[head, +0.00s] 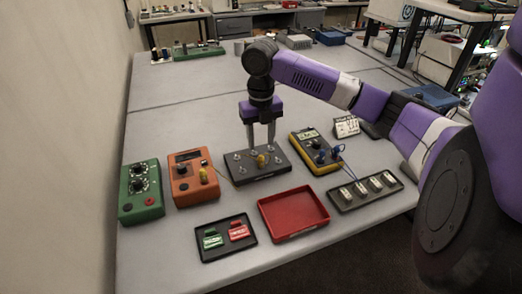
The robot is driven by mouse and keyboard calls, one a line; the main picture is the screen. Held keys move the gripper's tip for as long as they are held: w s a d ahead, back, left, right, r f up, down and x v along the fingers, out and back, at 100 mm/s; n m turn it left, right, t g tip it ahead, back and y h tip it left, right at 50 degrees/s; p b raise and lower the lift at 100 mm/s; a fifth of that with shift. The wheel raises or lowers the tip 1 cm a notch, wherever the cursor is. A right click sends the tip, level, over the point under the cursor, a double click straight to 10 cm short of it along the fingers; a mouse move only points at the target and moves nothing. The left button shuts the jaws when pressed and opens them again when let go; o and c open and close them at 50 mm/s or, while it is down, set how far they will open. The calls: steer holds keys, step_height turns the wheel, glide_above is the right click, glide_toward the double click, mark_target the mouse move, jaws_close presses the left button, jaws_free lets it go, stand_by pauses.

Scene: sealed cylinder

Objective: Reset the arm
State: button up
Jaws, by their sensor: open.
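My arm, purple and white, reaches in from the right in the head view and bends down over the table. My gripper (261,144) points straight down with its two fingers apart. The fingertips are over the back part of a dark block (256,176) that carries small metal posts and a yellow piece (261,160). I see nothing between the fingers. I cannot tell whether the fingertips touch the block.
A green box (141,192), an orange box (193,177) and a yellow meter (317,152) stand around the block. In front are a black tray (225,254), an empty red tray (293,213) and a dark strip (365,191). The table behind is mostly clear.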

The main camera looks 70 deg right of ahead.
steer(key=shift+r, duration=0.45)
stand_by(0.4)
